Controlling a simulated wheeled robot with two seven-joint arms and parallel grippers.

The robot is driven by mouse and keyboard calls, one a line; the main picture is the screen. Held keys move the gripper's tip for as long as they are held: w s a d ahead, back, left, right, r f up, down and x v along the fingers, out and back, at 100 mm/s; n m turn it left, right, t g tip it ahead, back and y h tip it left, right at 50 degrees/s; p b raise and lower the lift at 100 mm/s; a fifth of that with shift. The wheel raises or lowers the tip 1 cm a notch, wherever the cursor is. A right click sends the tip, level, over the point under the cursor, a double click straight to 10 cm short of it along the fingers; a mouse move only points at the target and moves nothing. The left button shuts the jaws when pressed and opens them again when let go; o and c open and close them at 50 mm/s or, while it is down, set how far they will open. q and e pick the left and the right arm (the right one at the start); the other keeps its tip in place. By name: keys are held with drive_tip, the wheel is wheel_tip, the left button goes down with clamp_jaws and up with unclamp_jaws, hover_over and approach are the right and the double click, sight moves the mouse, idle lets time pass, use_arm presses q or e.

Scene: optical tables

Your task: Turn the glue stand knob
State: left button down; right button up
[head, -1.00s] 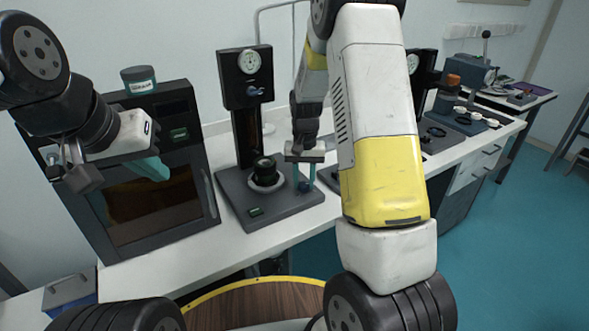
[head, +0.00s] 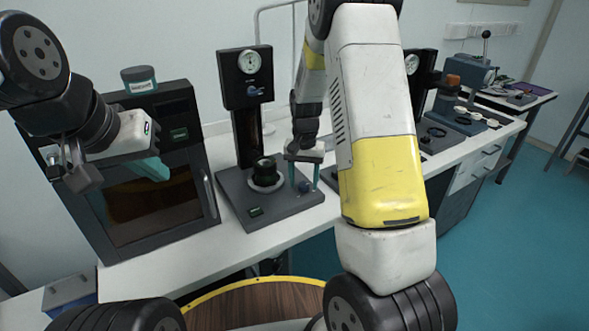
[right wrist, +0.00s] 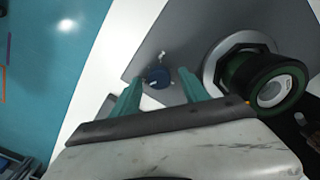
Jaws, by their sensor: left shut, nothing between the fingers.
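The glue stand (head: 235,204) is a dark upright with a round gauge and a flat grey base. A small blue knob (head: 304,187) sits at the base's front right. It also shows in the right wrist view (right wrist: 157,77), with a pale mark on it. My right gripper (head: 305,183) points down over the knob, its teal fingers apart. In the right wrist view the fingertips (right wrist: 160,76) lie on either side of the knob, with a gap visible on each side. My left gripper (head: 160,172) is shut and empty, in front of the dark oven-like cabinet.
A black round container (head: 264,170) stands on the stand's base, close beside my right gripper. Another blue knob (head: 255,92) is below the gauge. More equipment stands further right.

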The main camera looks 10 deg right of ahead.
sight(304, 184)
drive_tip(key=shift+r, duration=3.85)
drive_tip(key=shift+s+r, duration=0.1)
drive_tip(key=shift+r, duration=0.05)
drive_tip(key=s+a+r+n+t+y, duration=0.1)
drive_tip(key=s+r+n+t+y, duration=0.15)
drive_tip(key=s+r, duration=1)
drive_tip(key=s+a+r+n+t, duration=0.1)
drive_tip(key=s+r+n+t, duration=0.1)
drive_tip(key=s, duration=1)
wheel_tip(304, 184, up, 2)
drive_tip(key=shift+r+t, duration=0.2)
drive_tip(key=shift+t, duration=0.65)
